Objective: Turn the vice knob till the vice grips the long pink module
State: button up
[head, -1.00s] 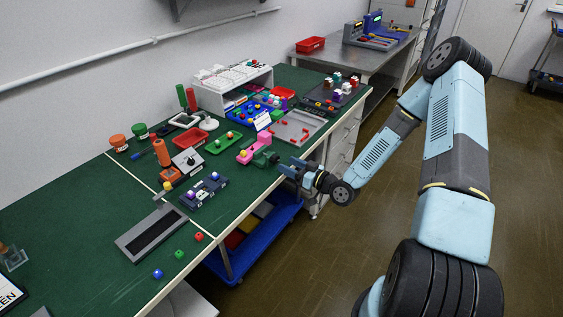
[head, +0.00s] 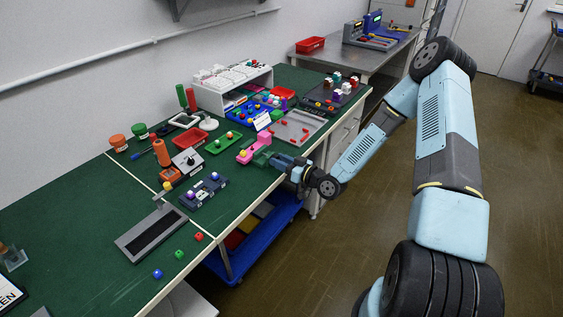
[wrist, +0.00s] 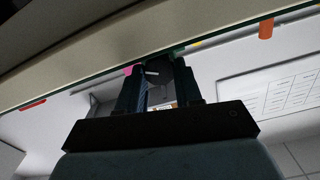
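The long pink module (head: 247,154) lies at the small green vice (head: 264,157) near the front edge of the green bench. Whether the jaws touch it cannot be told. My gripper (head: 277,162) has its fingers pointing at the vice's near end, over the bench edge. In the wrist view, the dark vice knob (wrist: 158,74) with a white mark shows between the fingertips of my gripper (wrist: 161,80). The fingers stand apart on either side of it; contact is not clear. A sliver of pink shows beside the left finger. The arm end hides the knob in the head view.

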jog(key=c, duration=0.4)
jog(key=shift+d, duration=0.2)
jog(key=shift+c, duration=0.6)
jog(key=shift+a, duration=0.1)
jog(key=shift+m, duration=0.3)
jog(key=shift+m, duration=0.5)
jog(key=shift+w+m, duration=0.1)
jog(key=shift+m, duration=2)
